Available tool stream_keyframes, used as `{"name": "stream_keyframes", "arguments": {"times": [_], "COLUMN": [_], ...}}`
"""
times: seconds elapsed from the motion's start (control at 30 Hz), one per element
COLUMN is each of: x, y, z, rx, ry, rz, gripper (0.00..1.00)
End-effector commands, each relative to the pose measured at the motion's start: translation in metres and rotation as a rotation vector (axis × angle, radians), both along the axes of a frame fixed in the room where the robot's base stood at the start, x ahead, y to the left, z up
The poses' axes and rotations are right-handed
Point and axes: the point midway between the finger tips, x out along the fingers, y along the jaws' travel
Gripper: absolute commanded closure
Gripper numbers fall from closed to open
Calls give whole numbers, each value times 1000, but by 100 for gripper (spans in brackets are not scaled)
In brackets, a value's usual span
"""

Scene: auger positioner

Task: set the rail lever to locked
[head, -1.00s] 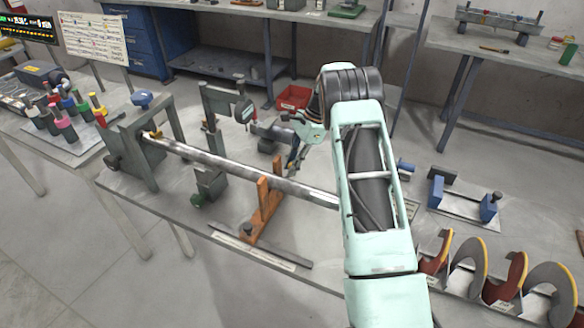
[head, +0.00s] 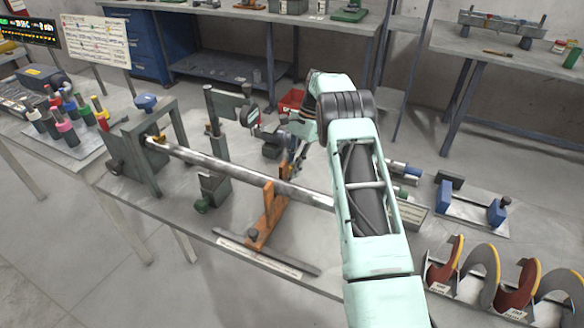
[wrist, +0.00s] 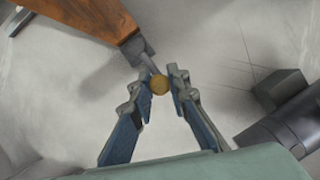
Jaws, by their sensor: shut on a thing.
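The rail lever shows in the wrist view as a short grey arm (wrist: 142,58) ending in a round yellow-brown knob (wrist: 159,84). It comes out beside an orange support (wrist: 88,18). My gripper (wrist: 165,80) has its two fingertips closed on the knob, one on each side. In the head view, my gripper (head: 294,163) is behind the orange support (head: 268,212), which stands under the long grey shaft (head: 225,170). The lever is too small and hidden to make out there. I cannot read any locked mark.
A dark frame (head: 135,158) holds the shaft's left end. A green-knobbed block (head: 214,188) stands before the shaft. A dark post with a gauge (head: 217,118) and a red bin (head: 290,101) are behind it. Red and grey augers (head: 490,275) stand front right. A flat bar (head: 268,258) lies along the front edge.

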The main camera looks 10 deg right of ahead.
Motion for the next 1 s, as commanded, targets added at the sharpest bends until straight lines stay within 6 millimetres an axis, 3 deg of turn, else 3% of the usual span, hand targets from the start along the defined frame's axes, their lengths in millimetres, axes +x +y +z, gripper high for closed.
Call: {"name": "stream_keyframes", "arguments": {"times": [0.13, 0.17, 0.23, 0.57, 1.0], "x": [1, 1, 1, 1, 14], "y": [2, 2, 2, 0, -19], "z": [1, 1, 1, 3, 58], "rx": [2, 2, 2, 2, 3], "ry": [-2, -2, -2, -1, -2], "rz": [2, 2, 1, -1, 1], "gripper": [100, 84, 77, 77, 77]}}
